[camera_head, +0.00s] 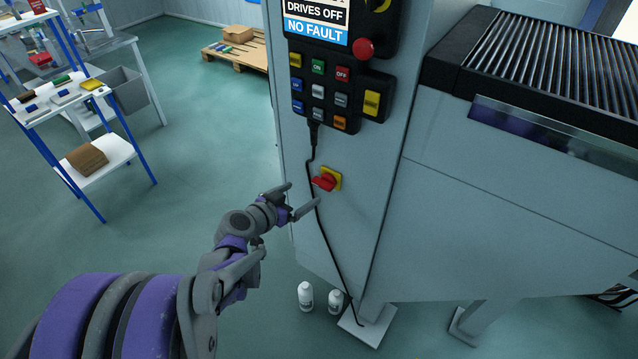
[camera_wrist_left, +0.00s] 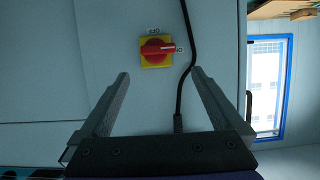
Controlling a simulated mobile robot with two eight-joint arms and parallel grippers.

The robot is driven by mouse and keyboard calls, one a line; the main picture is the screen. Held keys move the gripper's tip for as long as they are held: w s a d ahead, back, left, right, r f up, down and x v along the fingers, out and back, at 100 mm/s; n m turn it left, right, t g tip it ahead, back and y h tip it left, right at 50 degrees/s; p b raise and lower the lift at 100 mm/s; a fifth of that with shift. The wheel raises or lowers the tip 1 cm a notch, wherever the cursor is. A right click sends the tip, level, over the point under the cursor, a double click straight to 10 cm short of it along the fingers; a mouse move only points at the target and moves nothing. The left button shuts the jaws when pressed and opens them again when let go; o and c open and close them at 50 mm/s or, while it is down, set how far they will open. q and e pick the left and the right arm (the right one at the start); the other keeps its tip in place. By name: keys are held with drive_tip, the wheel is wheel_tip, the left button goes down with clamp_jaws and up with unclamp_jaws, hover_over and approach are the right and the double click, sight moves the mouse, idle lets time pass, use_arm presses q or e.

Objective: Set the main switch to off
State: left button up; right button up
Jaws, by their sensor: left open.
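The main switch (camera_head: 325,181) is a red handle on a yellow plate, on the front of the grey cabinet. In the left wrist view the switch (camera_wrist_left: 156,50) faces me; its red handle lies sideways, one end toward the small mark at its right.
A black cable (camera_head: 320,220) hangs down the cabinet close beside the switch and my fingers. A button panel (camera_head: 318,92) and a red round button (camera_head: 364,48) are above. Two white bottles (camera_head: 305,296) stand on the floor. The floor at left is open before a shelf rack (camera_head: 110,158).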

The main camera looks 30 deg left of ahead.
sight(322, 183)
use_arm(q)
drive_tip(key=x, duration=1)
drive_tip(key=shift+d+f, duration=0.1)
drive_tip(key=shift+d, duration=0.05)
drive_tip(key=shift+s, duration=0.1)
drive_tip(key=c, duration=1.2)
drive_tip(key=shift+o, duration=0.2)
